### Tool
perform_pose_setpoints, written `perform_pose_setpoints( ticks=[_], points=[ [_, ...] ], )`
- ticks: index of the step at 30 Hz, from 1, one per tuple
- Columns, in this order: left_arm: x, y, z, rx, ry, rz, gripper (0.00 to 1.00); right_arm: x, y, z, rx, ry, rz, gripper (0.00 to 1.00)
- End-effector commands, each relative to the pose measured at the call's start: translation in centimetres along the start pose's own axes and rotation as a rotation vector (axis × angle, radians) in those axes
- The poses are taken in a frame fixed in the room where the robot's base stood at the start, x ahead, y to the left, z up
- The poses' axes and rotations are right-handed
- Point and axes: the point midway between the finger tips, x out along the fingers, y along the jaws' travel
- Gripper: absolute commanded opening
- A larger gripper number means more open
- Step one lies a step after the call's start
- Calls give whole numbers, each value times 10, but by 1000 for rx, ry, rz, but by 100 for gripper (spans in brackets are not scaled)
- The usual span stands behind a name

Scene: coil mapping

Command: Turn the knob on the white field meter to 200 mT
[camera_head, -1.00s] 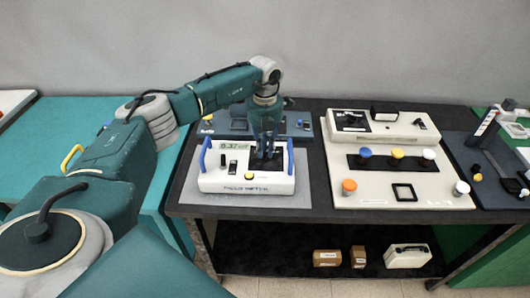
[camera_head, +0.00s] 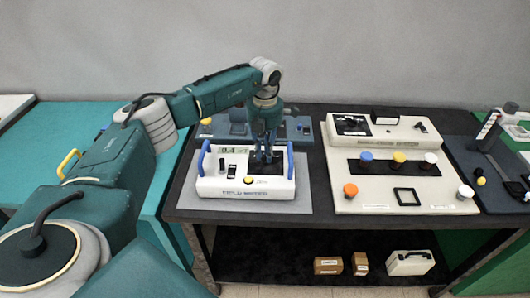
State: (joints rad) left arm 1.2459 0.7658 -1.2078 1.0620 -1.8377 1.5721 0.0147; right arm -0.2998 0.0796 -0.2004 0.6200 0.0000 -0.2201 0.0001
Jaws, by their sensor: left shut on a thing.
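The white field meter (camera_head: 220,187) stands on a grey mat at the left of the dark table. My left gripper (camera_head: 263,158) points straight down over the dark panel at the meter's right. It is shut on the knob there, which its fingers hide. I cannot read the knob's setting or the display's figures. My right gripper is not in view.
A cream board (camera_head: 435,200) with blue, yellow, white and orange knobs lies to the right of the meter. A white instrument (camera_head: 380,137) stands behind it. Boxes (camera_head: 328,265) and a white case (camera_head: 410,263) lie on the lower shelf.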

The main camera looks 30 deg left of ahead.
Motion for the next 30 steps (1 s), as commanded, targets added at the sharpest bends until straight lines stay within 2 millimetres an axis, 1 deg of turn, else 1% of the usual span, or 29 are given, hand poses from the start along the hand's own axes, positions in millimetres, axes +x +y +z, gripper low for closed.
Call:
perform_pose_setpoints(
  ticks=[6,7,9,10,17,20,23,25,30],
  points=[
    [-1,0,1,2,-2,1,0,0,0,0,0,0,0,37],
    [-1,0,1,2,-2,1,21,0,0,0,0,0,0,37],
    [-1,0,1,2,-2,1,35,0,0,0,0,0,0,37],
    [-1,0,1,2,-2,1,36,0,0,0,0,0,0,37],
    [0,0,0,1,-1,1,36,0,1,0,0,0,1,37],
    [-4,0,0,1,-1,1,36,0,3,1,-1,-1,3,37],
    [-14,0,1,0,-4,1,36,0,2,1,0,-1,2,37],
    [-26,0,1,1,-5,1,36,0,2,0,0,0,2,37],
    [-64,1,1,1,-5,2,36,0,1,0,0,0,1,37]
  ],
)
